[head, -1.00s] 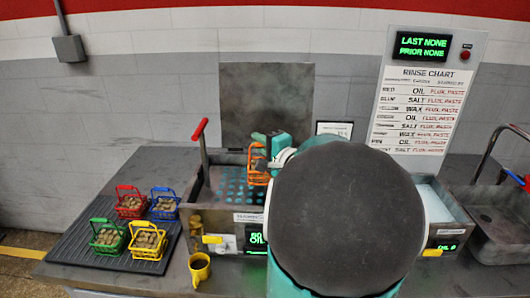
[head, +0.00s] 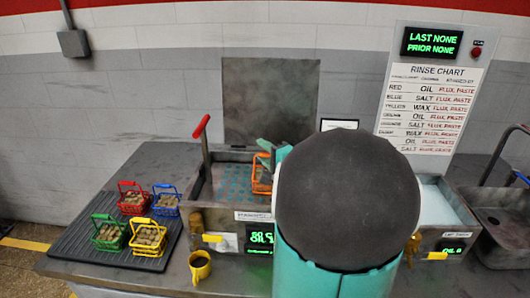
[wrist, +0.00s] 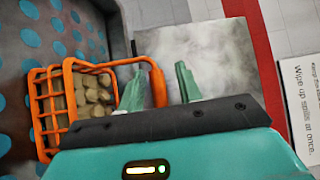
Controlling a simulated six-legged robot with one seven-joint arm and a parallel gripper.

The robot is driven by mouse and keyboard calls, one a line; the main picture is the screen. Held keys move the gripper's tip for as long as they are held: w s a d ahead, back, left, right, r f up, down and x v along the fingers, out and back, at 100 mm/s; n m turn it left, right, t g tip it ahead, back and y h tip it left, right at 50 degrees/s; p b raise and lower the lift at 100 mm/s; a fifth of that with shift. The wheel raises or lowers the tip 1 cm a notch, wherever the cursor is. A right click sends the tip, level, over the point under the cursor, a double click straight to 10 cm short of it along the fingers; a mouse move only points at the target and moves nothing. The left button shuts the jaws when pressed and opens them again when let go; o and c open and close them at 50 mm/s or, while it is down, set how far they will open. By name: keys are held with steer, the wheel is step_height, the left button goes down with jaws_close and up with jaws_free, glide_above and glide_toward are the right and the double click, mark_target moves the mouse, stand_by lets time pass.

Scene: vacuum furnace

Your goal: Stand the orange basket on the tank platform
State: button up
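The orange basket (head: 262,180) holds tan lumps and is at the right part of the tank platform (head: 229,182), a dark plate with blue-green dots. My arm hides part of it. In the wrist view the orange basket (wrist: 43,105) is at the left, with the dotted platform (wrist: 32,38) behind and below it. I cannot tell whether its base touches the platform. My gripper (wrist: 160,88) has its two teal fingers apart. The orange handle lies between them, close to the left finger, with a gap to the right finger. It also shows in the head view (head: 268,148).
A dark ribbed tray (head: 88,250) at left holds red (head: 132,198), blue (head: 166,199), green (head: 108,233) and yellow (head: 148,238) baskets. A red-handled lever (head: 202,127) stands at the tank's left. A second tank (head: 445,205) is at right.

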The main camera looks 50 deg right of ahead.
steer(key=shift+r, duration=0.2)
steer(key=s+a, duration=0.2)
steer(key=s, duration=1)
steer(key=w+a+n+g+y, duration=0.1)
steer(key=w+a+n+y, duration=0.1)
steer(key=a, duration=0.5)
steer(key=w+a+f+n+g+y, duration=0.1)
steer(key=w+a+n+g+y, duration=0.1)
steer(key=a, duration=0.5)
steer(key=w+a+f+n+g+y, duration=0.1)
steer(key=a+n+g+y, duration=0.1)
steer(key=a+n+y, duration=0.2)
steer(key=shift+w+a+n+y, duration=0.2)
steer(key=shift+a+y, duration=0.15)
steer(key=shift+a, duration=0.35)
steer(key=shift+w+a+n+y, duration=0.1)
steer(key=shift+w+a+y, duration=0.2)
steer(key=shift+a, duration=0.4)
steer(key=s+a+f+n+g+h, duration=0.1)
steer(key=s+a+n+g+h, duration=0.5)
steer(key=a+n, duration=0.5)
steer(key=shift+s+a+f+n+g, duration=0.15)
steer(key=shift+s+a+n+g, duration=0.15)
steer(key=shift+s+a+g, duration=0.55)
